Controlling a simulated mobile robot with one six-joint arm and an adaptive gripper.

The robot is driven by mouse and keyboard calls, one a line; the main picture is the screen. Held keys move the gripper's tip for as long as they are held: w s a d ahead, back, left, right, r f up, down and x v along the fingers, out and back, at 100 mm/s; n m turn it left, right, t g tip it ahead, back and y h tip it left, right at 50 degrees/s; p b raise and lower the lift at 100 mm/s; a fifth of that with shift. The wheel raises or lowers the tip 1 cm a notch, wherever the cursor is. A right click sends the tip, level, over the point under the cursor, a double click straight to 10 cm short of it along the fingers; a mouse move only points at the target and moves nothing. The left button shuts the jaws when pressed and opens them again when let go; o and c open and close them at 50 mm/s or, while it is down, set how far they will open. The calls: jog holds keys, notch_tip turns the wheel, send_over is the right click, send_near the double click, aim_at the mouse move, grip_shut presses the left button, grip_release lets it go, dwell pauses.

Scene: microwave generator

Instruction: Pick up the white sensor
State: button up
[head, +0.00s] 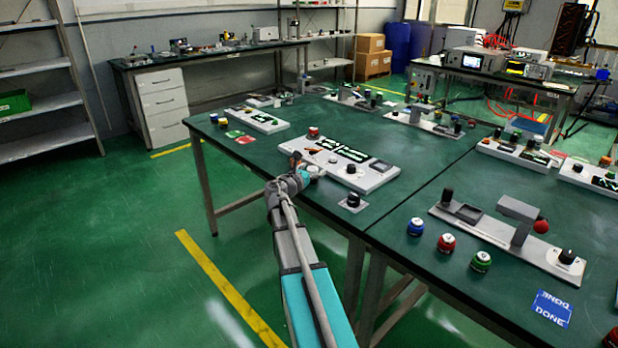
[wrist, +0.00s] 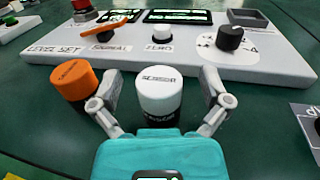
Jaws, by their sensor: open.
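The white sensor (wrist: 158,92) is an upright cylinder with a dark lower band, standing on the green table in the wrist view. My gripper (wrist: 160,86) is open, with one finger on each side of the white sensor. Its left finger lies between the white sensor and an orange sensor (wrist: 74,81). Whether either finger touches the white sensor cannot be told. In the head view my gripper (head: 304,176) is at the table's near edge, and the white sensor (head: 316,170) shows only partly beside it.
A white panel (head: 374,179) with an orange lever, a white button and a black knob stands just behind the sensors. A small plate with a black knob (head: 353,201) lies to the right. More panels and buttons stand across the tables.

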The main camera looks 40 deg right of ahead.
dwell(0.4)
jog(key=c, duration=1.3)
jog(key=shift+r, duration=0.2)
jog(key=shift+c, duration=0.2)
jog(key=shift+r+p, duration=0.75)
jog(key=shift+p, duration=0.2)
jog(key=s+a+r+p, duration=0.8)
jog(key=s+r+p, duration=0.3)
jog(key=shift+s+a, duration=0.2)
